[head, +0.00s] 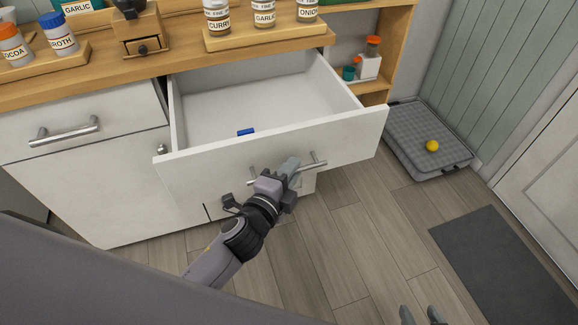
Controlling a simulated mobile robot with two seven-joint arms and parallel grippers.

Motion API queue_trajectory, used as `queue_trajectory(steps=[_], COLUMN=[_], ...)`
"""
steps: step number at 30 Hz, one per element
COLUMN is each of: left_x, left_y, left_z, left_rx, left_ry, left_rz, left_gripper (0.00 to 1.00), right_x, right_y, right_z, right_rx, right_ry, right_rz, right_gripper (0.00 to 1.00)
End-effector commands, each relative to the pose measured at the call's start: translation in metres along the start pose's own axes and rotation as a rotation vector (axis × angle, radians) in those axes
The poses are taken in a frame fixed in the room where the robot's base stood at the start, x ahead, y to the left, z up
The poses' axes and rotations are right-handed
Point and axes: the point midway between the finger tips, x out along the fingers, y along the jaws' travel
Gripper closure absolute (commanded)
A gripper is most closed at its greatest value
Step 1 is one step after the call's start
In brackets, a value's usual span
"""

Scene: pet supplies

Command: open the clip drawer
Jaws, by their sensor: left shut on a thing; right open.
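The clip drawer (190,167) is a white drawer pulled well out from under the wooden counter. A small blue object, perhaps a clip (246,132), lies inside near the front panel. My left gripper (289,169) is shut on the silver bar handle (316,164) on the drawer's front; its fingers hide the middle of the handle. My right gripper (423,316) is open and empty, low at the bottom edge of the view over the floor. Only its fingertips show.
Spice jars on a wooden board (270,41), a wooden grinder (144,45) and more jars stand on the counter (100,69). A grey pet bed (408,150) with a yellow ball (432,146) lies at right. A dark mat (505,265) lies on the floor.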

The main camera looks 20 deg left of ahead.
Motion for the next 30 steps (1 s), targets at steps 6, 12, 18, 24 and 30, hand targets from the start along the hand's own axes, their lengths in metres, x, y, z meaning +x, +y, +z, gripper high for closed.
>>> queue_trajectory(steps=[6,12,18,24,30], left_x=[-0.0028,-0.0033,-0.0032,-0.0032,-0.0037], left_y=[0.0008,0.0008,0.0008,0.0007,0.0008], left_z=[-0.0021,-0.0025,-0.0025,-0.0026,-0.0028], left_rx=[0.002,0.002,0.001,0.001,0.001], left_ry=[-0.001,-0.002,-0.002,-0.001,-0.001], left_rz=[0.000,0.000,0.000,0.000,0.000], left_gripper=[1.00,1.00,1.00,0.64,0.64], right_x=[0.0000,-0.0001,-0.0001,-0.0002,-0.0002], right_y=[-0.0001,-0.0002,-0.0003,-0.0003,-0.0004], right_z=[0.0002,0.0001,-0.0001,-0.0004,-0.0007], right_rx=[0.000,0.000,0.000,0.000,0.000], right_ry=[-0.001,-0.001,0.000,0.000,0.001], right_rz=[0.000,0.000,-0.001,-0.001,-0.001], right_gripper=[0.49,0.49,0.49,0.49,0.49])
